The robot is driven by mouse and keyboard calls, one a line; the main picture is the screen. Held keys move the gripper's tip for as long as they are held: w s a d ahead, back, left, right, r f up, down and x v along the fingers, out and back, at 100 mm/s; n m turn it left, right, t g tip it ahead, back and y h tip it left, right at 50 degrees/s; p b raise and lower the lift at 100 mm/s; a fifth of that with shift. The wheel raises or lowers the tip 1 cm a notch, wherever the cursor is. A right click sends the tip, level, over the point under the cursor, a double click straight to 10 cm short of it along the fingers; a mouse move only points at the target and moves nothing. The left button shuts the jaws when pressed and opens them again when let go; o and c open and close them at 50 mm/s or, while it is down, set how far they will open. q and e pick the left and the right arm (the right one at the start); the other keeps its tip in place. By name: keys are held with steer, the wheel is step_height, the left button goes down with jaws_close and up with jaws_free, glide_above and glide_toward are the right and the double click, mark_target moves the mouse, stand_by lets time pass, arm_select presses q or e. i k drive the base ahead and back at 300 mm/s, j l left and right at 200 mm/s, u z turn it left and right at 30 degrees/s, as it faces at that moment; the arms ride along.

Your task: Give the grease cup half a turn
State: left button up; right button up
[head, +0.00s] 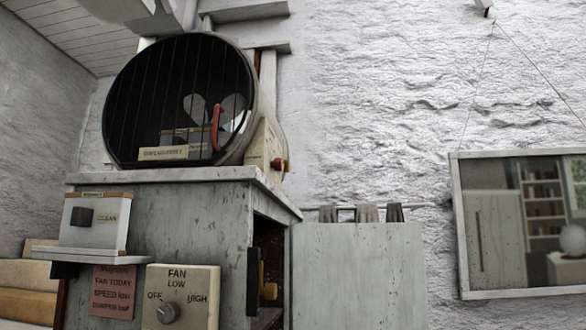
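No part in view is labelled as the grease cup. A small dark red knob (279,165) sticks out from the cream side block of the round fan housing (258,110); it may be the grease cup, but I cannot tell for sure. A yellowish fitting (268,290) sits at the cabinet's open side, partly in shadow. Neither of my grippers shows in the head view.
The fan housing stands on a worn grey cabinet (195,215). A red handle (215,127) is at its front. A grey panel (357,275) and a mirror (525,292) are right.

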mark_target(287, 162)
steer(key=l+u, duration=0.15)
steer(key=l, duration=0.35)
steer(key=i+l+u, duration=0.1)
steer(key=u, duration=0.4)
steer(key=i+l+u, duration=0.2)
steer(key=l+u, duration=0.2)
steer(key=i+l+u, duration=0.15)
steer(key=l, duration=0.3)
steer(key=i+l, duration=0.1)
steer(key=l, duration=0.35)
steer(key=i+l+u, duration=0.15)
steer(key=l, duration=0.25)
steer(key=i+l, duration=0.1)
steer(key=l, duration=0.35)
steer(key=i+l+u, duration=0.1)
steer(key=l, duration=0.35)
